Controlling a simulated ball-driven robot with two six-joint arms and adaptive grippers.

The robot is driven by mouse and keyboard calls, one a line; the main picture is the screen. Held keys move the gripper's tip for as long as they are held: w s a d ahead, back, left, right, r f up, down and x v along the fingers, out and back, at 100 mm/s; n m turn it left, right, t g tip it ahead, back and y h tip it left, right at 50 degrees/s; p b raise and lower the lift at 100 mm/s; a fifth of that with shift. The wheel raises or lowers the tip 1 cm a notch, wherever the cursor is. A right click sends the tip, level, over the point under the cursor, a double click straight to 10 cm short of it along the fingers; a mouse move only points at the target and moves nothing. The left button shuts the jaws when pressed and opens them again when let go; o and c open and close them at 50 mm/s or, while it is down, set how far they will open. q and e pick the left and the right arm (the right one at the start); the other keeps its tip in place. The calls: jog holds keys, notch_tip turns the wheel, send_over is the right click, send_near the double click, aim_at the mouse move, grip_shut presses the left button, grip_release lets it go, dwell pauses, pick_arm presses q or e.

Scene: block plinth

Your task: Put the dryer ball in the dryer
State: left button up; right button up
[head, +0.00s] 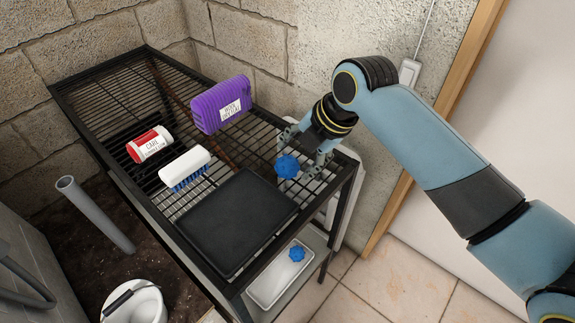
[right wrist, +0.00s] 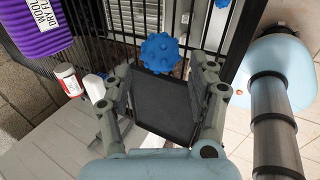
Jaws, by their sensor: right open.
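A blue knobbly dryer ball (head: 287,166) appears to rest on the black wire rack, near its right end and beside a black tray. My right gripper (head: 303,152) is open just above and behind it. In the right wrist view the ball (right wrist: 160,52) lies ahead of and between the spread fingers (right wrist: 163,78), with no clear contact. A second blue ball (head: 297,253) lies in a white tray below the rack. I cannot identify the dryer for certain; a grey appliance (head: 40,270) is partly in view at lower left. My left gripper is not in view.
The black rack (head: 110,75) holds a purple pack (head: 221,104), a red-and-white can (head: 150,144), a white brush (head: 185,167) and the black tray (head: 235,220). A grey pipe (head: 95,213) and white bucket (head: 135,303) stand left. Tiled floor at right is clear.

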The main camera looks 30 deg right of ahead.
aim_at(291, 163)
jog(key=x, duration=0.5)
jog(key=shift+s+a, duration=0.1)
jog(key=shift+s, duration=0.05)
jog(key=c, duration=1)
jog(key=shift+r, duration=0.1)
